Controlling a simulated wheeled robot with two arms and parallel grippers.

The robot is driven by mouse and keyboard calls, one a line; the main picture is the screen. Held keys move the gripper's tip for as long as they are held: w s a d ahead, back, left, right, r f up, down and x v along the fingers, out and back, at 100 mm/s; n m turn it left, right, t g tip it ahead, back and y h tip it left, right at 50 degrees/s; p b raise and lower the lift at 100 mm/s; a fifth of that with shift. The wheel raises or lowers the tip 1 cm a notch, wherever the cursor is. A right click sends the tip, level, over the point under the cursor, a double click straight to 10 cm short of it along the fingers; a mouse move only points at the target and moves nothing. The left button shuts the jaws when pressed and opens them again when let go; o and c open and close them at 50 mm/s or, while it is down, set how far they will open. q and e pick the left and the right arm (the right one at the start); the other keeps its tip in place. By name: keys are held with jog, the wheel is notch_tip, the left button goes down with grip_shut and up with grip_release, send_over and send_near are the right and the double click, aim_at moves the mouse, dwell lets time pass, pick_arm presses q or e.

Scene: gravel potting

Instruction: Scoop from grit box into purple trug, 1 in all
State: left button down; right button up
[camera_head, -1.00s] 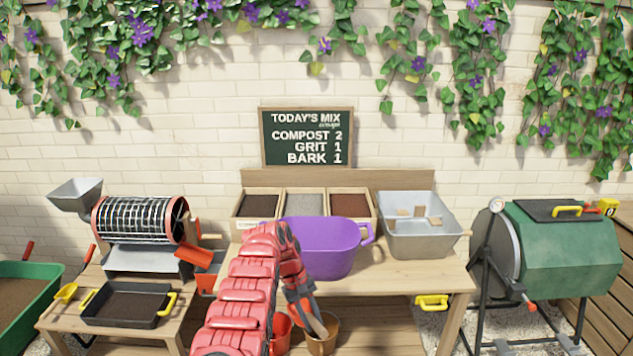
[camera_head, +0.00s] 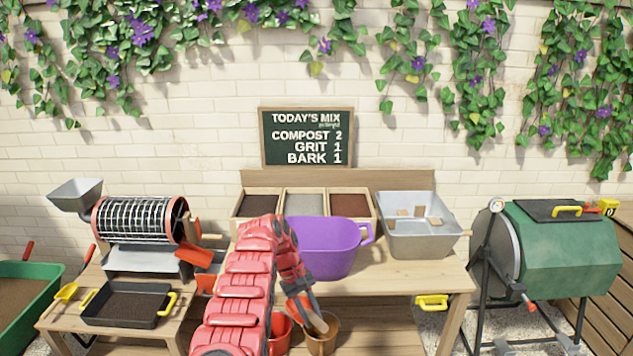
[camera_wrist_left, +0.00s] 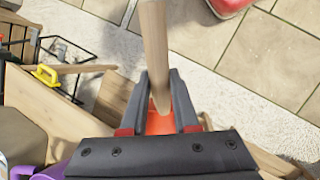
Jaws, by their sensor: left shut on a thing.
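The purple trug (camera_head: 318,250) stands upright on the potting bench, in front of the ingredient boxes. The grit box (camera_head: 304,190) is the middle box behind it, with pale grey grit; the trug hides its lower front. My left gripper (camera_head: 306,308) is low at the bench's front edge, below and in front of the trug. In the left wrist view, the left gripper (camera_wrist_left: 158,90) is shut on a wooden handle (camera_wrist_left: 153,45). An orange-red part shows between the fingers; the handle's far end is out of frame. My right gripper is not in view.
A compost box (camera_head: 257,205) and a bark box (camera_head: 350,205) flank the grit. A grey tub (camera_head: 425,238) stands right of the trug. A red pot (camera_head: 280,335) and a brown pot (camera_head: 322,345) sit below the front edge. The bench's right front is clear.

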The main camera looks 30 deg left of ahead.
pick_arm(q)
jog(key=shift+r, duration=0.65)
jog(key=shift+d+r, duration=0.1)
jog(key=shift+r, duration=0.25)
